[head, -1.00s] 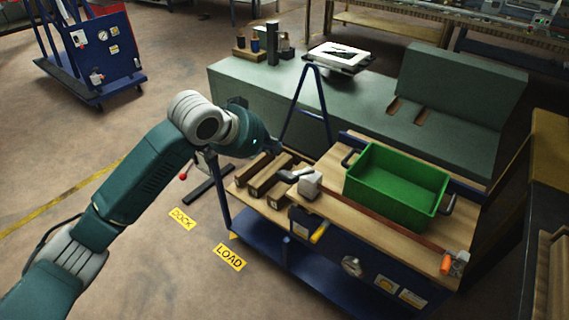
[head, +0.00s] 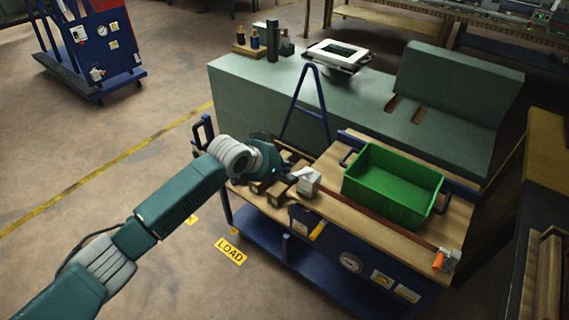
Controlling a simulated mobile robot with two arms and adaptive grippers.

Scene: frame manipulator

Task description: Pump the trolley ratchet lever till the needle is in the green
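The trolley (head: 290,246) has a blue frame and a wooden top. A reddish-brown strap (head: 380,222) runs along its front edge, between a pale grey block (head: 308,182) and a metal fitting with an orange handle (head: 438,260) at the right corner. I cannot tell which end fitting bears the ratchet lever. A round gauge (head: 351,263) is on the front panel; its needle and green zone are too small to read. My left gripper (head: 284,174) is low over the trolley's left part, just left of the pale block. Its fingers are mostly hidden. My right gripper is out of view.
A green crate (head: 395,185) stands on the trolley top. Wooden blocks (head: 262,192) lie under and beside my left gripper. A grey-green bench (head: 285,100) stands close behind. Another blue trolley (head: 95,45) is at the upper left; the floor left of my arm is open.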

